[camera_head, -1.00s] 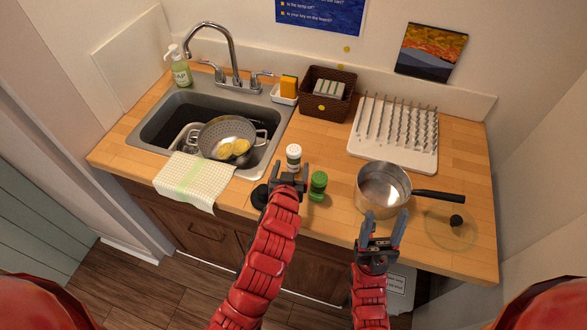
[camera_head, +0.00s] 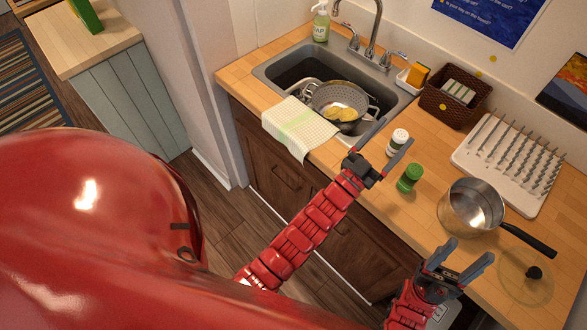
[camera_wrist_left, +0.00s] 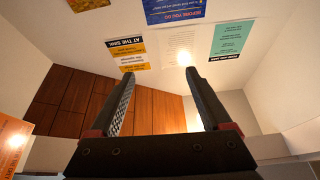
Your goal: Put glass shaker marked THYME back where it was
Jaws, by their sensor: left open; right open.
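I cannot read a THYME mark on either. My left gripper (camera_head: 398,130) is open at the counter's front. Its fingers overlap the white-capped shaker in the picture, and I cannot tell how close they are to it. In the left wrist view its jaws (camera_wrist_left: 157,85) are apart and empty, facing walls and posters. My right gripper (camera_head: 470,249) is open and empty in front of the saucepan (camera_head: 459,211).
The sink (camera_head: 285,70) holds a colander (camera_head: 325,96); a cloth (camera_head: 298,128) hangs over its front. A wicker basket (camera_head: 437,105) and a white drying rack (camera_head: 491,160) stand behind. A glass lid (camera_head: 516,286) lies at right. Another counter (camera_head: 78,42) is at far left.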

